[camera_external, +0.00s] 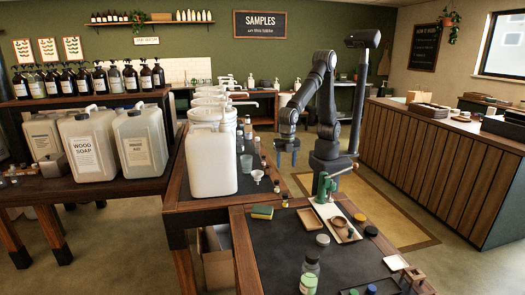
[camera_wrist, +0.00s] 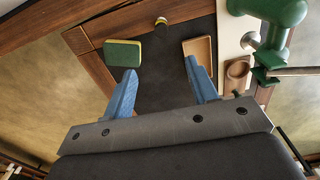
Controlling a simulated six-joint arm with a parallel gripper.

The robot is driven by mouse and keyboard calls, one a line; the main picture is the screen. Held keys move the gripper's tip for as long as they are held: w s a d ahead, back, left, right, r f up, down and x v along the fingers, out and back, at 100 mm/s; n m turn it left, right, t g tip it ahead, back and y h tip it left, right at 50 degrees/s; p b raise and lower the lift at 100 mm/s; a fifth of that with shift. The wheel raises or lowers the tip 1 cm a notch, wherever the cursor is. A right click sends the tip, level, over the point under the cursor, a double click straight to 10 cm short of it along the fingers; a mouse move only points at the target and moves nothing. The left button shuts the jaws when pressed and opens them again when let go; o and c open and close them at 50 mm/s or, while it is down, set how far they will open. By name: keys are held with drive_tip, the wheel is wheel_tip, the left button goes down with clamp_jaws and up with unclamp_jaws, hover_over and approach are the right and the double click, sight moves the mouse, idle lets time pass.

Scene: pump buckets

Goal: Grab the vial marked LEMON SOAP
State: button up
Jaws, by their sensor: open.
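My gripper (camera_external: 287,158) hangs above the far side of the dark work table, with its blue fingers apart and nothing between them. The fingers also show in the wrist view (camera_wrist: 161,85). A small vial with a dark cap and a yellowish body (camera_wrist: 161,23) stands beyond the fingertips, between the sponge and the wooden tray. It seems to be the small vial (camera_external: 285,200) beside the sponge in the external view. Several other small vials (camera_external: 263,162) stand in a row near the white jugs. No LEMON SOAP mark is legible on any vial, so I cannot tell which bears it.
A green-yellow sponge (camera_wrist: 122,53) lies left of the vial. A wooden tray (camera_wrist: 199,58) lies to its right. A large white jug (camera_external: 211,165) stands left. The mat between sponge and tray is clear.

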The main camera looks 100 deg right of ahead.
drive_tip(key=f+m, duration=0.2)
drive_tip(key=m, duration=0.4)
approach(285, 195)
drive_tip(key=f, duration=0.4)
drive_tip(key=d+f, duration=0.1)
drive_tip(key=f, duration=0.1)
drive_tip(key=shift+s+f, duration=0.1)
drive_tip(key=shift+f, duration=0.3)
drive_tip(key=shift+a+f, duration=0.2)
drive_tip(key=shift+f, duration=1.15)
drive_tip(key=shift+a+f, duration=0.15)
drive_tip(key=shift+f, duration=1.15)
drive_tip(key=c, duration=1)
drive_tip(key=shift+r, duration=0.1)
drive_tip(key=shift+c, duration=0.2)
